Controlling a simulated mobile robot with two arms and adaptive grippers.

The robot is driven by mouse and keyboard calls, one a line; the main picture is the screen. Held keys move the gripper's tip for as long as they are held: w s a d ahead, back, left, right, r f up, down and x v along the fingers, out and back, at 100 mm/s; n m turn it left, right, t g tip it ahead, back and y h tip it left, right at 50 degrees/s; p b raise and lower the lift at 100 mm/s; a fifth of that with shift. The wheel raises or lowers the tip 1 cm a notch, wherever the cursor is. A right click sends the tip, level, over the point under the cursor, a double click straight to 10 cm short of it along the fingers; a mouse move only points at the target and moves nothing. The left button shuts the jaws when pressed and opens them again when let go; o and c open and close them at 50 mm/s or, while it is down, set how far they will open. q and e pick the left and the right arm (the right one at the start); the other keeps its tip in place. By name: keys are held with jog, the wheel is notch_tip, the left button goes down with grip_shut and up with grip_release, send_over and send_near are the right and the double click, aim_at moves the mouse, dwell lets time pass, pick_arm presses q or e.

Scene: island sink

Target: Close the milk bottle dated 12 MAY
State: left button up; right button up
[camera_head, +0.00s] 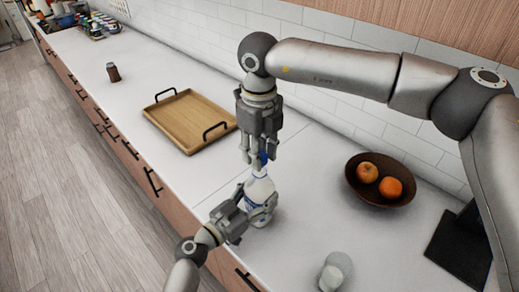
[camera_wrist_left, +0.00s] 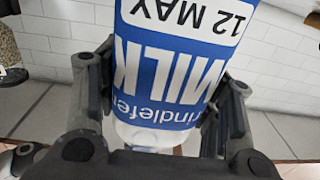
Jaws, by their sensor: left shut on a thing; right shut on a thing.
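The milk bottle (camera_head: 262,188) stands upright on the white counter, white with a blue label. The left wrist view shows the label upside down, reading MILK and 12 MAY (camera_wrist_left: 182,60). My left gripper (camera_head: 252,207) is shut around the bottle's body, and its fingers flank the bottle in the wrist view (camera_wrist_left: 155,110). My right gripper (camera_head: 256,156) points down from above, directly over the bottle's neck. It is shut on a blue cap (camera_head: 263,160), mostly hidden by the fingers. I cannot tell whether the cap touches the neck.
A wooden tray (camera_head: 165,107) with black handles lies behind at left. A dark bowl (camera_head: 370,197) with two orange fruits stands at right. A pale round object (camera_head: 336,268) is at the front. A dark flat item (camera_head: 458,248) lies at right. The left counter is largely clear.

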aim_at(258, 188)
jog(key=shift+f, duration=0.9)
jog(key=shift+f, duration=0.55)
